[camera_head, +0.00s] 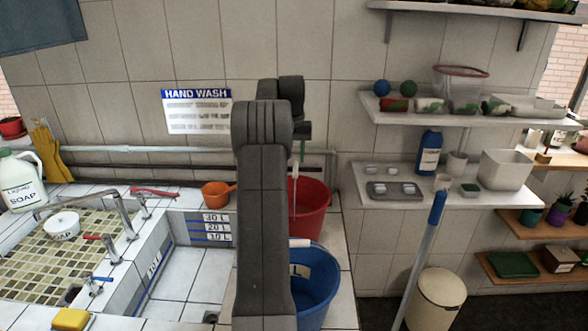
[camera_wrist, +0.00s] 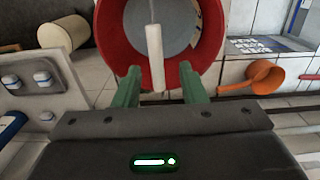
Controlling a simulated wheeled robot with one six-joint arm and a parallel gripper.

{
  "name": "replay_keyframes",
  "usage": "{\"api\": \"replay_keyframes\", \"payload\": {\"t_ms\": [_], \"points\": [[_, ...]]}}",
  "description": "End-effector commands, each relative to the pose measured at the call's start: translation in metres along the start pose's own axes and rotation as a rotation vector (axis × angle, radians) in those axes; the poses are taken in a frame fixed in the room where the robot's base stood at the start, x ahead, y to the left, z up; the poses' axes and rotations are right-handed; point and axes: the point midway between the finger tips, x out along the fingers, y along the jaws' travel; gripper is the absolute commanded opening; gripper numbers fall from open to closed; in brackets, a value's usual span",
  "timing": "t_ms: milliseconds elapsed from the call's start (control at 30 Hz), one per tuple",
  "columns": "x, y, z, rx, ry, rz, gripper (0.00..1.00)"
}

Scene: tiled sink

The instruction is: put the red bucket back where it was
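The red bucket (camera_head: 312,205) stands by the tiled back wall, its left part hidden behind my arm in the head view. In the wrist view its red rim (camera_wrist: 108,45) fills the top middle, with a grey inside. Its white handle grip (camera_wrist: 154,60) stands up between the two green fingers of my gripper (camera_wrist: 160,68). The fingers are apart, with a visible gap on each side of the grip. In the head view my gripper is mostly hidden behind my arm, above the red bucket.
A blue bucket (camera_head: 325,285) stands in front of the red one. An orange scoop (camera_head: 218,193) lies on the ledge to the left, near the sink. Shelves (camera_head: 420,200) with bottles and containers are on the right. A mop handle (camera_head: 425,255) leans by a cream bin (camera_head: 437,300).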

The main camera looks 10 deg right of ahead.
Motion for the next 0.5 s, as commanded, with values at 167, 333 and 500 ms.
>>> {"api": "replay_keyframes", "payload": {"t_ms": [167, 333, 500], "points": [[-0.037, 0.000, -0.001, 0.000, 0.003, 0.000, 0.38], [-0.057, 0.000, -0.001, 0.000, 0.001, 0.000, 0.38], [-0.064, 0.000, 0.000, 0.000, 0.000, 0.000, 0.38]]}}
